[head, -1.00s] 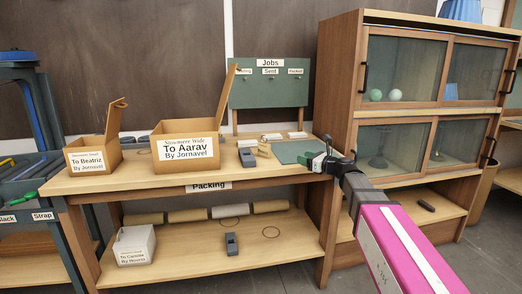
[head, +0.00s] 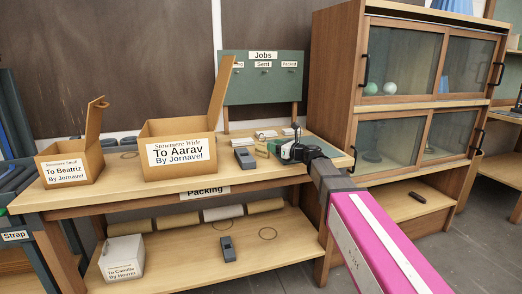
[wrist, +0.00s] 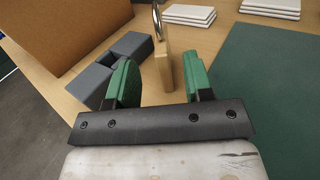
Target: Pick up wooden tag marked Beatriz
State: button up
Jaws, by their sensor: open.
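A wooden tag (wrist: 163,68) with a metal ring at its top shows in the wrist view, ahead of my gripper (wrist: 160,82) and in line with the gap between the fingers. No writing can be read on it. My gripper is open, with green fingertips on either side of an empty gap. In the head view my gripper (head: 298,150) is over the right part of the packing bench (head: 110,192). The tag is small there, just left of the gripper, and hard to make out.
A dark grey tool (wrist: 112,66) lies close to the tag on its left; it also shows in the head view (head: 243,158). White tiles (wrist: 188,14) lie behind. A green mat (wrist: 275,85) is at right. Open cartons "To Beatriz" (head: 68,170) and "To Aarav" (head: 180,152) stand left.

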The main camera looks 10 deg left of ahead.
aim_at(262, 142)
jog(key=x, duration=0.7)
jog(key=shift+w+a, duration=0.15)
grip_shut()
